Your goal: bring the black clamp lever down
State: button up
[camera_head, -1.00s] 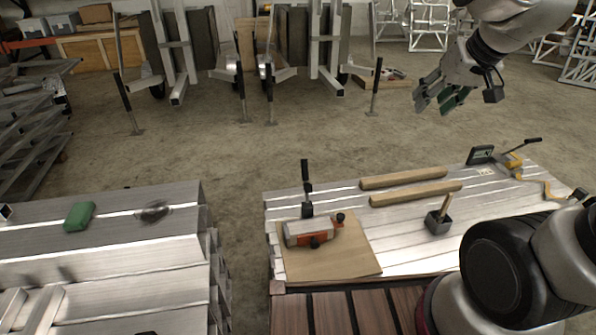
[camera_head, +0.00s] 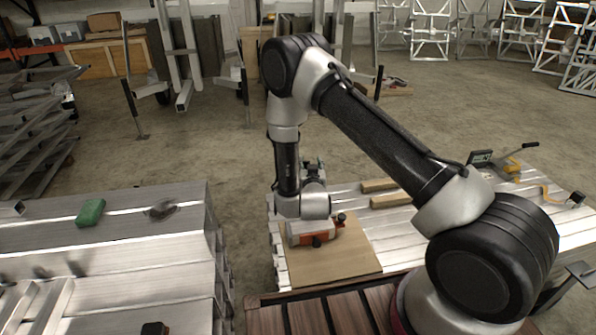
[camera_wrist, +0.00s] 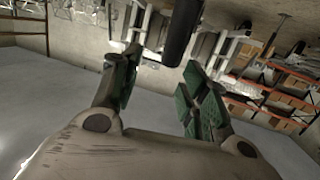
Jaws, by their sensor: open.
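The clamp (camera_head: 318,239), with an orange-red base, a grey block and black knobs, sits on a brown board on the right-hand bench. Its upright black lever is hidden behind my arm in the head view. In the wrist view a black bar, which looks like the clamp lever (camera_wrist: 182,30), comes down from the top edge between the lines of my fingers. My gripper (camera_wrist: 160,85) is open, with green pads apart and nothing between them. In the head view my gripper (camera_head: 313,166) is mostly hidden behind my wrist, just above the clamp.
The brown board (camera_head: 345,262) lies on the ribbed aluminium bench. Wooden bars (camera_head: 380,186) lie behind my forearm. A yellow tool with a black handle (camera_head: 514,166) is at the bench's far right. A green block (camera_head: 90,212) lies on the left aluminium stack.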

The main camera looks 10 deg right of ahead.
jog(key=shift+n+t, duration=0.5)
jog(key=shift+t, duration=0.3)
jog(key=s+f, duration=0.1)
jog(key=s+a+f, duration=0.1)
jog(key=s+f, duration=0.1)
jog(key=f, duration=0.1)
jog(key=shift+s+a, duration=0.2)
jog(key=shift+a, duration=0.05)
jog(key=w, duration=0.5)
jog(key=w+d, duration=0.1)
jog(key=w, duration=0.1)
jog(key=shift+w+r, duration=0.1)
jog(key=shift+w, duration=0.1)
jog(key=shift+d, duration=0.1)
grip_shut()
